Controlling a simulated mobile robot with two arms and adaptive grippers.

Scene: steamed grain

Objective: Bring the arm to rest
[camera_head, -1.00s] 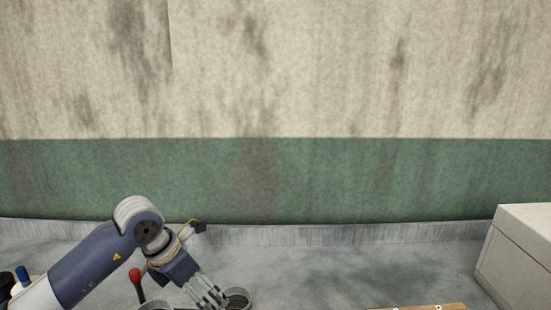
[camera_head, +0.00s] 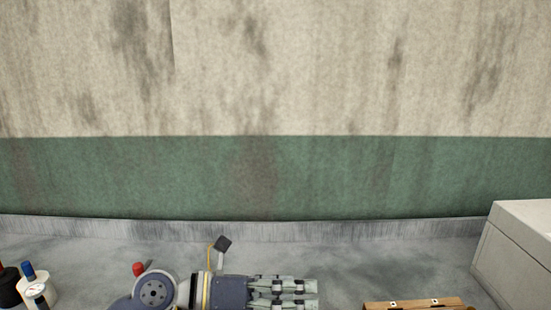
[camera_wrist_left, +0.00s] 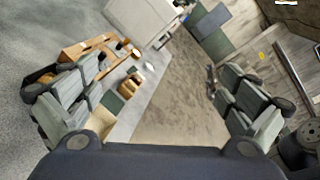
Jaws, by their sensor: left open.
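My left arm comes in low at the left of the head view, and its gripper (camera_head: 312,293) points right, level, over the grey worktop (camera_head: 400,255). In the left wrist view the two fingers of the gripper (camera_wrist_left: 150,100) stand wide apart with nothing between them. The gripper is apart from the things on the worktop. My right gripper is in neither view.
A wooden box or rack (camera_head: 415,304) lies at the bottom right, also in the left wrist view (camera_wrist_left: 85,48). A white box (camera_head: 515,255) stands at the right. White and dark containers (camera_head: 38,290) and a red knob (camera_head: 139,269) are at the left.

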